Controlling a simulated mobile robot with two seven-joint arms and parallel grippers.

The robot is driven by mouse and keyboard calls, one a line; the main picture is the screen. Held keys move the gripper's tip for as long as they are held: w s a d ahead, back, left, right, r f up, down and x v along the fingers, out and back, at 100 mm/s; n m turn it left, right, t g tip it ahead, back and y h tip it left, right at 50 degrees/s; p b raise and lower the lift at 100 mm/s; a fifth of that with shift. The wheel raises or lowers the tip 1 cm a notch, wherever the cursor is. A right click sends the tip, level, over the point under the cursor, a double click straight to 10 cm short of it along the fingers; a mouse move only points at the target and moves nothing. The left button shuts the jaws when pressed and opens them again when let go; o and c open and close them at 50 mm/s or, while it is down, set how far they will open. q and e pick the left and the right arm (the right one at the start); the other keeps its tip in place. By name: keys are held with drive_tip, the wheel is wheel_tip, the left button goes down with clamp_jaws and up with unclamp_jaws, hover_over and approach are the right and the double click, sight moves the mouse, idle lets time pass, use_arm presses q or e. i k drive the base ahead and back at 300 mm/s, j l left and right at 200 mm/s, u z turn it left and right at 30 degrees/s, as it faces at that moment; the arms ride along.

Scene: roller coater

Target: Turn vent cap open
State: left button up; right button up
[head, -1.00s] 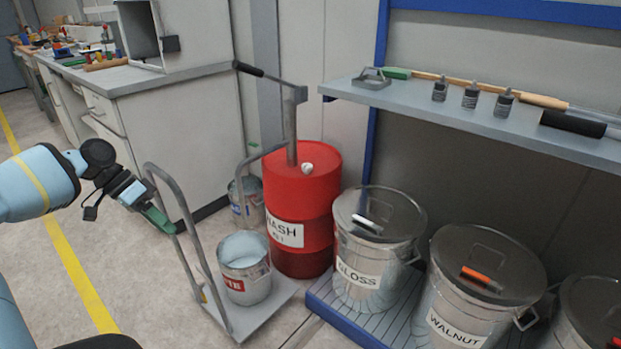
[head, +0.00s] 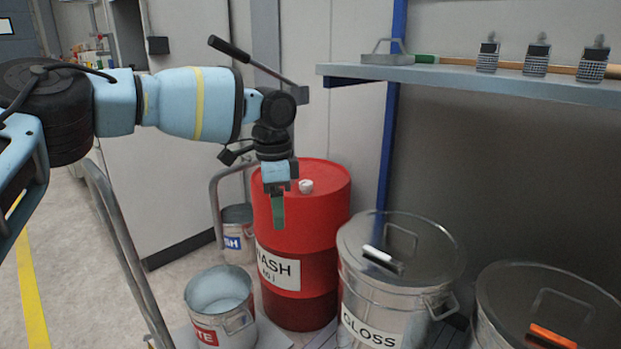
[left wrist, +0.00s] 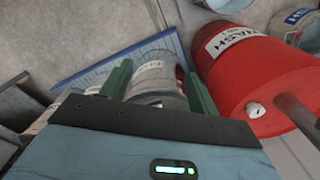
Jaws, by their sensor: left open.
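In the left wrist view the vent cap (left wrist: 255,110) shows on the drum's top, to the right of the fingers. My left gripper (head: 279,228) hangs in front of the drum's left side in the head view, its green fingers pointing down. In the left wrist view its two fingers (left wrist: 158,85) stand apart with nothing held between them. My right gripper is not in view.
A trolley rail (head: 125,255) and an open white pail (head: 220,305) stand at the left front. The gloss bin (head: 405,240) stands right of the drum, under a shelf (head: 450,77).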

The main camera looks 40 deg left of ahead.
sight(305, 186)
drive_tip(key=i+j, duration=0.85)
drive_tip(key=i, duration=0.1)
